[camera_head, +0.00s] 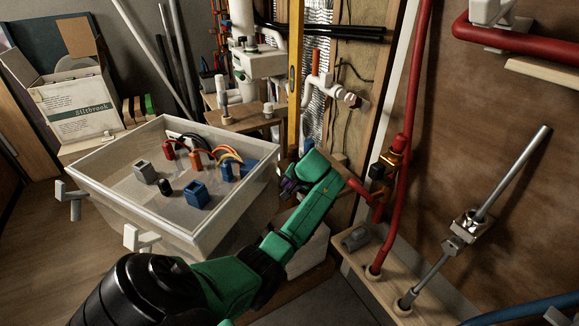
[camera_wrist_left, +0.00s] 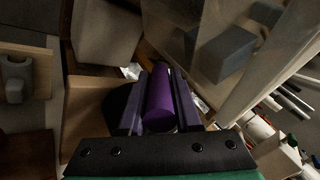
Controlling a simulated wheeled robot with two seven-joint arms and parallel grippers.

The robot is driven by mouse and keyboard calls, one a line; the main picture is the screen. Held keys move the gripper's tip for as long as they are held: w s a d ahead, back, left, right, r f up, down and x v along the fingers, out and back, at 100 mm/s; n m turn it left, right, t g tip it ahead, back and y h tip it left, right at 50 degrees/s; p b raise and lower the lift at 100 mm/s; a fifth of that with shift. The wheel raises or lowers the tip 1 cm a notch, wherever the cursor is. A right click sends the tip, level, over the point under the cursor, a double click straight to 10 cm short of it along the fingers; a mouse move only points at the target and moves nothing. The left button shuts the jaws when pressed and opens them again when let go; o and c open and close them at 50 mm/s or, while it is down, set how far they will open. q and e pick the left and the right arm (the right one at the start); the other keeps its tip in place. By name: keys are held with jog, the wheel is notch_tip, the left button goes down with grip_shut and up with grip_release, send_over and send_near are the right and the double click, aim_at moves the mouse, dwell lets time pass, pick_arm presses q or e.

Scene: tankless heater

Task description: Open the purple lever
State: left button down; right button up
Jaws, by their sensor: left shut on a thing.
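The purple lever (camera_wrist_left: 159,100) shows in the left wrist view as a smooth purple cylinder lying lengthwise between the two fingers of my left gripper (camera_wrist_left: 158,104). The fingers are shut on it, one along each side. In the head view my left gripper (camera_head: 293,183) is at the middle, beyond the right corner of the clear bin, with only a small bit of purple showing at its tip. The lever's mount and pivot are hidden behind the gripper and arm, so I cannot tell its angle. My right gripper is in neither view.
A clear bin (camera_head: 103,198) with several plugs and blocks stands left of my left arm. Red pipes with a valve (camera_head: 391,160) rise at right. A metal pipe (camera_head: 517,172) leans before the brown panel. A yellow level (camera_head: 294,80) stands upright behind the gripper.

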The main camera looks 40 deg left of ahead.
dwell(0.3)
pick_arm(q)
jog(key=c, duration=0.6)
grip_release()
jog(key=v, duration=1.4)
jog(key=shift+r, duration=0.35)
jog(key=shift+w, duration=0.1)
